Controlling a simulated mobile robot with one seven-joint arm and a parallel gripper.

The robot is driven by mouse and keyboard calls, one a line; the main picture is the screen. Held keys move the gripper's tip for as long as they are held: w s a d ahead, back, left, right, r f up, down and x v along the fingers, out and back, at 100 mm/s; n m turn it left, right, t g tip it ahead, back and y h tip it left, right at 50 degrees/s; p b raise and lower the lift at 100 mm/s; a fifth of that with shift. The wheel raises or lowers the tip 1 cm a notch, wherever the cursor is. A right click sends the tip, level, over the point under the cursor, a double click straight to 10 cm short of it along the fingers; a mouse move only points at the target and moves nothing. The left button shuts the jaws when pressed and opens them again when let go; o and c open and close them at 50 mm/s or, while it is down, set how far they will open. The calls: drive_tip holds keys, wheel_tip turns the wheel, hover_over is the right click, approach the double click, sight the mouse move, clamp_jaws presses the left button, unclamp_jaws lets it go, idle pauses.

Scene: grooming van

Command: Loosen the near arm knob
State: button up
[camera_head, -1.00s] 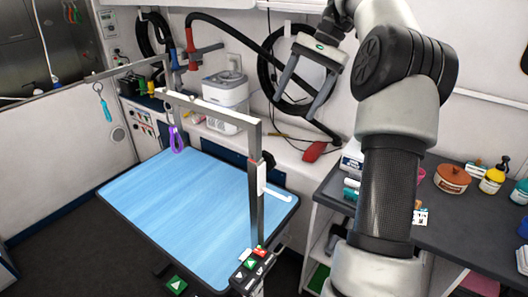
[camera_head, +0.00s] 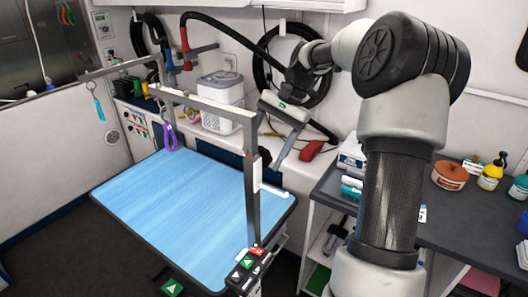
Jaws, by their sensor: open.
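The near grooming arm is a grey metal post (camera_head: 251,205) at the table's near right edge, with a bar (camera_head: 205,107) running from its top to the back left. A dark collar with a small red mark and a pale block (camera_head: 257,171) sit partway up the post. I cannot make out for certain which part is the knob. My gripper (camera_head: 268,148) is open and empty, fingers pointing down and left. It appears just right of the post's upper part; its left finger is partly hidden, and contact cannot be told.
The blue grooming table (camera_head: 175,210) is bare. A control box (camera_head: 247,266) with green and red buttons is by the post's foot. A white bin (camera_head: 221,100) and red tool (camera_head: 311,150) are behind; bottles stand on the right counter (camera_head: 455,220).

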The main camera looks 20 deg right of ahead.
drive_tip(key=shift+a+f, duration=0.1)
drive_tip(key=shift+f, duration=0.05)
drive_tip(key=c, duration=1.1)
drive_tip(key=shift+o, duration=0.2)
